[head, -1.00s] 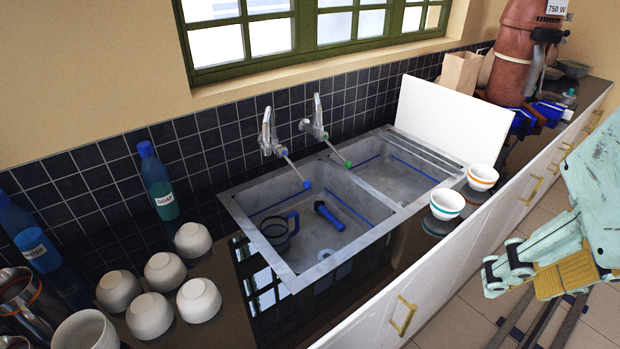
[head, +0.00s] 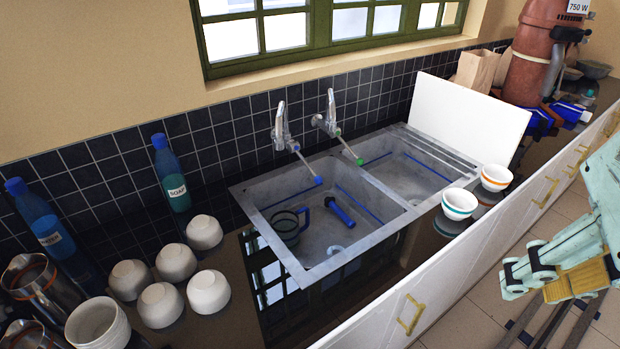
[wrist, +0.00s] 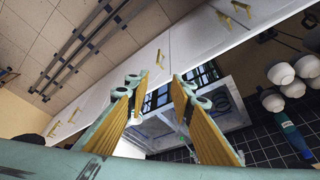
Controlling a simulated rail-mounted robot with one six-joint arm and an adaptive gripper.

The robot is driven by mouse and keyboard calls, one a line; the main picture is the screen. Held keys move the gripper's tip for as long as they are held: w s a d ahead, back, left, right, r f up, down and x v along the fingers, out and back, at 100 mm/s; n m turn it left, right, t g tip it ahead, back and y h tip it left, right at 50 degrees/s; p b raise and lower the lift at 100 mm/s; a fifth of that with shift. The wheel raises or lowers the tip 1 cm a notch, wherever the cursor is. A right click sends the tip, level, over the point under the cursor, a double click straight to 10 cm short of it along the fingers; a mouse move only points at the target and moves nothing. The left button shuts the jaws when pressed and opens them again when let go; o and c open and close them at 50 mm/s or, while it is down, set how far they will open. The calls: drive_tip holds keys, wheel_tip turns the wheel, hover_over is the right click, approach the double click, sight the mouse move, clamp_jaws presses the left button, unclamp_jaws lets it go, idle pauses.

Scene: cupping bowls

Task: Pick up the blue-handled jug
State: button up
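The jug (head: 285,227) is dark and see-through with a blue handle (head: 304,215). It stands in the left basin of the sink (head: 262,207), near the basin's left side. A separate blue object (head: 340,211) lies to its right in the same basin. My gripper (head: 508,278) is at the right of the head view, outside the counter's front edge and well away from the jug. The wrist view shows its two yellow-padded fingers (wrist: 160,88) apart, with nothing held between them.
Two taps (head: 282,128) reach over the sink. Several white bowls (head: 208,292) and a soap bottle (head: 175,175) stand left of it. A teal-striped bowl (head: 459,204) and an orange-striped bowl (head: 496,178) stand at its right front. A white board (head: 470,112) leans behind.

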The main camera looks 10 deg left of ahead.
drive_tip(key=shift+c, duration=1)
